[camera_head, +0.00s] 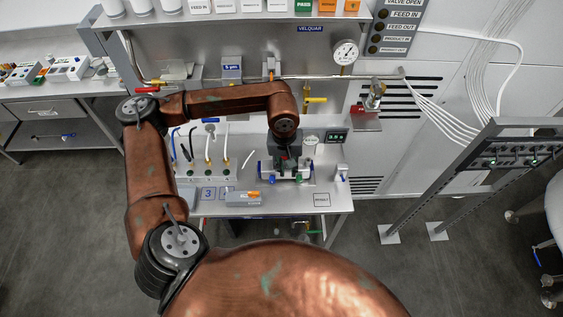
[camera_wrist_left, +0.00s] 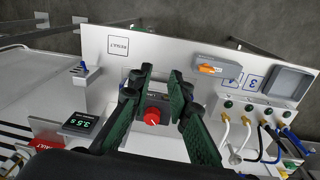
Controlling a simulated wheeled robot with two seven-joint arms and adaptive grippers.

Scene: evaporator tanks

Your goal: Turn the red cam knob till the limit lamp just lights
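The red cam knob (camera_wrist_left: 152,117) shows in the left wrist view, with a pale pointer mark on its face. It sits on a dark mount on the bench device. My left gripper (camera_wrist_left: 161,72) is open, its green and black fingers on either side of the knob with visible gaps; I cannot tell whether they touch it. In the head view my left gripper (camera_head: 285,156) is over the bench device (camera_head: 296,172) and mostly hides the knob. A display (camera_wrist_left: 82,122) reads about 3.5 in green. I cannot make out a lit limit lamp. My right gripper is not in view.
Tubes with coloured fittings (camera_wrist_left: 250,125) stand beside the device. A grey box with an orange switch (camera_head: 243,197) lies at the bench's front. A pressure gauge (camera_head: 345,51) and pipe are behind. A frame rack (camera_head: 500,155) stands at right, with clear floor before it.

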